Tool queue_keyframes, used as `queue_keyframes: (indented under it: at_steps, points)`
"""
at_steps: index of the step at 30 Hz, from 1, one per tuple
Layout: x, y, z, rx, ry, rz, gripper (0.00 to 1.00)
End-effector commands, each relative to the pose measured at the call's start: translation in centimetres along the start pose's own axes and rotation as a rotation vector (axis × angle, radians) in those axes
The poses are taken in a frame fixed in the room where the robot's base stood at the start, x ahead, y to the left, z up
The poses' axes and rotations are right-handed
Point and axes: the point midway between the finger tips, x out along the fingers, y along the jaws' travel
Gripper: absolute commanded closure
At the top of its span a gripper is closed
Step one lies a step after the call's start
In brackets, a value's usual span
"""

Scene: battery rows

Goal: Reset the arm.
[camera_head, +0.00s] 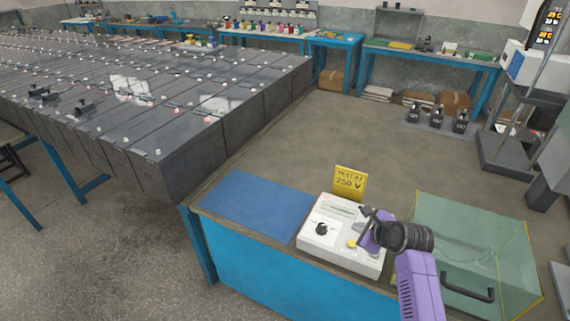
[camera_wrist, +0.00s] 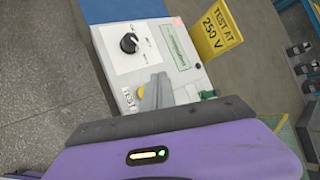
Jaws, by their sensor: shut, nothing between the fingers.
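My gripper (camera_head: 361,240) is over the right part of a white tester box (camera_head: 318,238) on the near bench. In the wrist view my gripper's grey fingers (camera_wrist: 158,90) are together with nothing between them. They lie beside the yellow button (camera_wrist: 139,92) of the tester, which also shows in the head view (camera_head: 351,244). I cannot tell whether they touch the box. The tester also has a black knob (camera_wrist: 129,43) and a small display (camera_wrist: 175,47). My purple arm reaches in from the lower right.
A yellow "TEST AT 250 V" sign (camera_head: 349,183) stands behind the tester. A blue mat (camera_head: 252,207) lies to its left. A clear green-tinted box with a black handle (camera_head: 468,288) stands to the right. Rows of dark batteries (camera_head: 185,150) fill the left.

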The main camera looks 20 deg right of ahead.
Motion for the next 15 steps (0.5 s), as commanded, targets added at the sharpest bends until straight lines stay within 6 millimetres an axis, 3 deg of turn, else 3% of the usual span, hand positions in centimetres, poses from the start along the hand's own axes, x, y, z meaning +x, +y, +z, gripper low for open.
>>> queue_keyframes:
  at_steps: [8,13,15]
  points:
    - [0.0,-0.7,0.3,-0.108,-0.009,-0.029,1.00]
    - [-1.8,-5.3,2.4,-0.414,-0.028,-0.216,1.00]
    - [-3.0,-6.0,2.7,-0.561,-0.016,-0.298,1.00]
